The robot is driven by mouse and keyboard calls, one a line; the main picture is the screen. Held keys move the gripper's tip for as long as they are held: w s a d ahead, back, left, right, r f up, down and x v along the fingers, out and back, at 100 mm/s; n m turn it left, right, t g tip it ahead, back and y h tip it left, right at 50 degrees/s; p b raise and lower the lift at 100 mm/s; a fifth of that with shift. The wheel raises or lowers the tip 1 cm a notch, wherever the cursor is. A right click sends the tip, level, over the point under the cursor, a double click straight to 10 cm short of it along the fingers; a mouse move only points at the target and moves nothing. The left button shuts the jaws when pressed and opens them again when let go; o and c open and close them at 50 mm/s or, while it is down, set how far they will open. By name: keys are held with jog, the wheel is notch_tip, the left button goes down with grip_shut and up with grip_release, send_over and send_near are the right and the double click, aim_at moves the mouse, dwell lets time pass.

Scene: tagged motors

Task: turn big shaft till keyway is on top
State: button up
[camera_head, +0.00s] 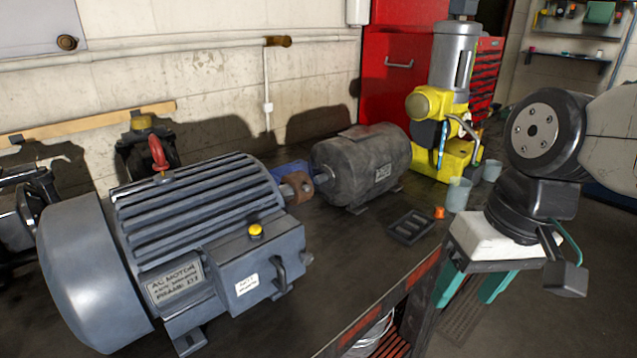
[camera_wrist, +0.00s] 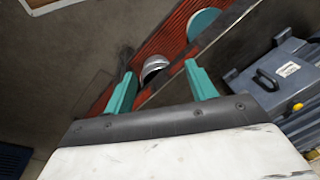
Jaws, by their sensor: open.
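The big blue-grey motor (camera_head: 200,225) lies on the bench at the left of the head view. Its ribbed housing has a nameplate and a box with a yellow button. I cannot make out the keyway. My gripper (camera_head: 472,286) is open and empty, its teal fingers pointing down beyond the bench's front edge, well right of the shaft. In the wrist view my gripper (camera_wrist: 162,86) is spread, with the big motor's box (camera_wrist: 275,80) to its right.
A smaller grey motor (camera_head: 362,165) stands behind and right of the shaft. A black tray (camera_head: 411,227), an orange piece (camera_head: 439,213), a cup (camera_head: 458,194) and a yellow machine (camera_head: 446,105) stand at the right. The bench between tray and big motor is clear.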

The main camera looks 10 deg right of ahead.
jog(key=w+a+y, duration=0.4)
jog(key=w+a, duration=0.1)
jog(key=a, duration=0.3)
jog(key=m+t+y, duration=0.7)
jog(key=m, duration=0.1)
send_near(287, 196)
jog(key=a, duration=0.2)
jog(key=x, duration=0.7)
jog(key=shift+w+a, duration=0.2)
jog(key=shift+a, duration=0.05)
jog(key=c, duration=1)
